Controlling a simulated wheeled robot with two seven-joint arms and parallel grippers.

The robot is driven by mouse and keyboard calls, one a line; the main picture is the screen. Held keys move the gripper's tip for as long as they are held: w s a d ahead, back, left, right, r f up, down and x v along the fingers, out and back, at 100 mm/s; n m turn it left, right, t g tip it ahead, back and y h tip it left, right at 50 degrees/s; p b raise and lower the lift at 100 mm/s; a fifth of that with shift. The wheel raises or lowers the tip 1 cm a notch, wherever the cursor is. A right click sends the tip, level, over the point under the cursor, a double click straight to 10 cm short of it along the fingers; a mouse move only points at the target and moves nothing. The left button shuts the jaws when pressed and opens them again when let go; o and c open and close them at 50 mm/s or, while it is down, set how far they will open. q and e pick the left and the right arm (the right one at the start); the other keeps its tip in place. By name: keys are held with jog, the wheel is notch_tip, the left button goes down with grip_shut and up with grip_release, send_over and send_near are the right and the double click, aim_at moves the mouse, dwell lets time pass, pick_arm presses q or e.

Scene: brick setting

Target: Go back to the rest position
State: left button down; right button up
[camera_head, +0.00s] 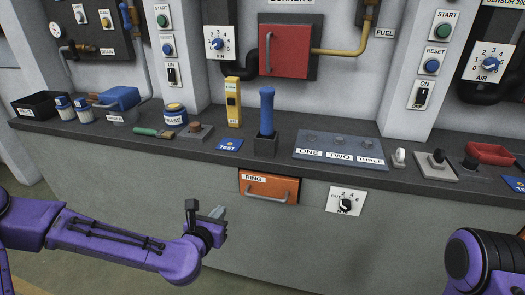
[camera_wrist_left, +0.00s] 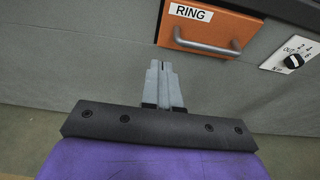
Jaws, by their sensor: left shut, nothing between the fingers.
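My left gripper (camera_head: 217,213) is in front of the bench's front panel, below the worktop and to the left of the orange drawer marked RING. In the left wrist view its two grey fingers (camera_wrist_left: 164,70) are together, with nothing between them. The fingers are apart from the drawer. My right arm (camera_head: 485,262) shows only as a purple and black part at the lower right edge; its gripper is out of the picture.
The orange RING drawer (camera_head: 268,187) looks closed; its grey handle also shows in the left wrist view (camera_wrist_left: 207,45). A dial plate (camera_head: 345,201) is right of it. The worktop (camera_head: 300,172) carries a blue-handled tool (camera_head: 267,112) upright in a holder and several containers. The floor in front is clear.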

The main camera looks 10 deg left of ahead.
pick_arm(q)
jog(key=s+f+m+g+p, duration=0.2)
jog(key=s+f+m+g, duration=0.5)
jog(key=s+f+m, duration=1.05)
jog(key=s+a+f+m+g+y, duration=0.1)
jog(key=s+a+f+m+g, duration=0.1)
jog(key=s+m, duration=0.3)
jog(key=s+a+f+m+g+y+p, duration=0.1)
jog(key=s+a+f+m+g+y, duration=0.1)
jog(key=s+a+m, duration=0.3)
jog(key=s+f+m, duration=0.1)
jog(key=s, duration=0.1)
jog(key=shift+s+y, duration=0.3)
jog(key=shift+s, duration=0.1)
jog(key=shift+m, duration=0.25)
